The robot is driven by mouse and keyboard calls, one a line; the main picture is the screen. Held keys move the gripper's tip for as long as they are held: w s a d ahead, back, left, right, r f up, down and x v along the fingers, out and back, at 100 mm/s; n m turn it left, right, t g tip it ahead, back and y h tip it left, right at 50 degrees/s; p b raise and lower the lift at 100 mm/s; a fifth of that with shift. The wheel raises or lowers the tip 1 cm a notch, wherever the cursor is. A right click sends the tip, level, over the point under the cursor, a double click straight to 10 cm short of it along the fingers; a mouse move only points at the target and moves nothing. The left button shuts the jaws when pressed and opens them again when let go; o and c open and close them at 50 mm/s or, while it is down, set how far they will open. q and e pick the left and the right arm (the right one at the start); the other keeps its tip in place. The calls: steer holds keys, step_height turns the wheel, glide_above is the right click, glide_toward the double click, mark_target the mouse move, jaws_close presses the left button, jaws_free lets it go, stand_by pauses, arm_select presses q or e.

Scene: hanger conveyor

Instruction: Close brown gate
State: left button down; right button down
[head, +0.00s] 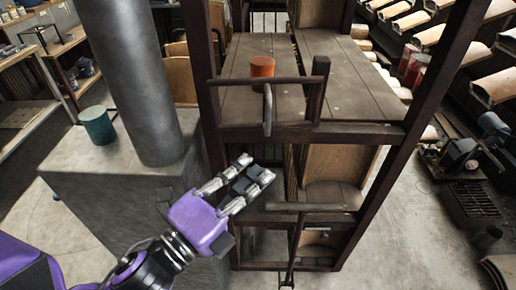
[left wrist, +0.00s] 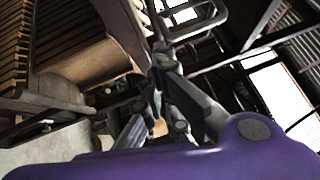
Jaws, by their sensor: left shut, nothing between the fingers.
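A dark brown wooden rack (head: 208,100) stands in front of me in the head view. A brown bar frame (head: 295,80) with a grey handle (head: 267,112) spans its upper front, and it looks like the brown gate. I cannot tell how far it stands open. My left gripper (head: 254,172) is shut and empty, below the grey handle and apart from it in the head view. In the left wrist view the closed fingers (left wrist: 165,80) point toward a grey bar loop (left wrist: 205,22). My right gripper is not in view.
An orange-red cylinder (head: 262,67) stands on the rack's upper deck. A teal cylinder (head: 98,125) sits on a grey block (head: 75,168) beside a thick grey column (head: 128,75). A lower bar (head: 300,207) crosses the rack. Machinery (head: 455,155) stands on the right.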

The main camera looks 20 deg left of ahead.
arm_select(q)
steer(key=w+a+r+p, duration=0.1)
steer(key=w+p, duration=0.1)
steer(key=w, duration=0.5)
steer(key=shift+w+a, duration=0.25)
steer(key=shift+a, duration=0.05)
stand_by(0.3)
